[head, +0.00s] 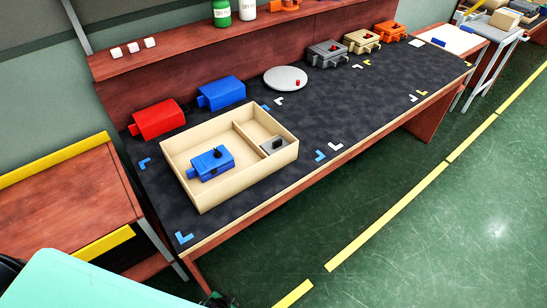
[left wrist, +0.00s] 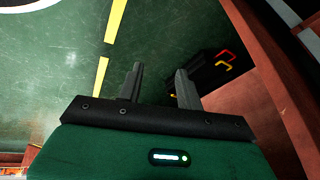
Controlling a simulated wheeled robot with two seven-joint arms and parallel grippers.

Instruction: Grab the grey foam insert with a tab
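A small grey insert with a black tab (head: 273,146) lies in the small right compartment of a light wooden tray (head: 203,201) on the dark-topped table. A blue box-like part with a black knob (head: 210,163) lies in the tray's large left compartment. My left gripper (left wrist: 160,80) shows in the left wrist view with its two fingers apart and nothing between them. It is over the green floor, away from the tray. My right gripper is in neither view.
Red (head: 158,118) and blue (head: 221,93) housings stand behind the tray. A round grey plate (head: 285,79) and grey (head: 326,53), tan (head: 361,40) and orange (head: 390,31) parts stand further back. The dark tabletop (head: 360,100) right of the tray is mostly clear.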

